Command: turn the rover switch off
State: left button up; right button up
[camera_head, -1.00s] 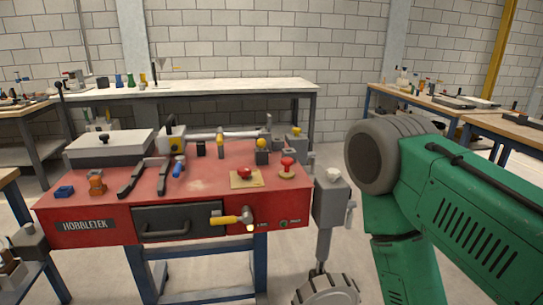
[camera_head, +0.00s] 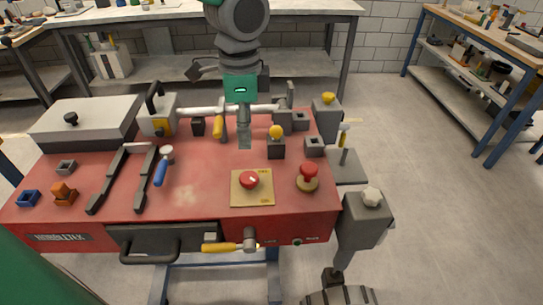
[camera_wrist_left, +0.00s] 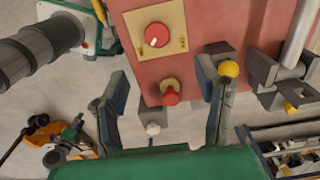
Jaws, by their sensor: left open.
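A red round knob with a white mark (camera_head: 249,180) sits on a square tan plate (camera_head: 240,198) on the red bench top; this looks like the rover switch. It also shows in the left wrist view (camera_wrist_left: 157,35), on its plate. My left gripper (camera_head: 245,138) points down over the bench, behind the knob and apart from it. In the left wrist view its two fingers (camera_wrist_left: 168,95) are spread with nothing gripped; a red mushroom-shaped knob (camera_wrist_left: 170,96) appears between them, below. My right gripper is not in view.
The mushroom knob (camera_head: 308,175) stands right of the plate. A yellow-topped lever (camera_head: 276,133) and grey blocks (camera_head: 313,146) stand close to the left gripper. A yellow-handled lever (camera_head: 222,247) is on the bench's front face.

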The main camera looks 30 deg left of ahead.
pick_arm(q)
jog(key=b, duration=0.1)
send_over(249, 177)
jog(key=d, duration=0.1)
notch_tip(249, 177, down, 6)
jog(key=shift+f, duration=0.1)
jog(key=f, duration=0.2)
jog(key=a+f, duration=0.1)
jog(key=f, duration=0.1)
jog(key=a+f+b, duration=0.1)
jog(key=f, duration=0.1)
jog(key=shift+f, duration=0.45)
jog(key=shift+d+f, duration=0.2)
jog(key=shift+d, duration=0.25)
jog(key=shift+d+r, duration=0.1)
jog(key=shift+d, duration=0.3)
jog(key=shift+c, duration=0.8)
jog(key=shift+a, duration=0.1)
jog(key=c, duration=0.7)
jog(key=shift+a, duration=0.2)
jog(key=shift+c, duration=1.4)
jog(key=shift+a, duration=0.15)
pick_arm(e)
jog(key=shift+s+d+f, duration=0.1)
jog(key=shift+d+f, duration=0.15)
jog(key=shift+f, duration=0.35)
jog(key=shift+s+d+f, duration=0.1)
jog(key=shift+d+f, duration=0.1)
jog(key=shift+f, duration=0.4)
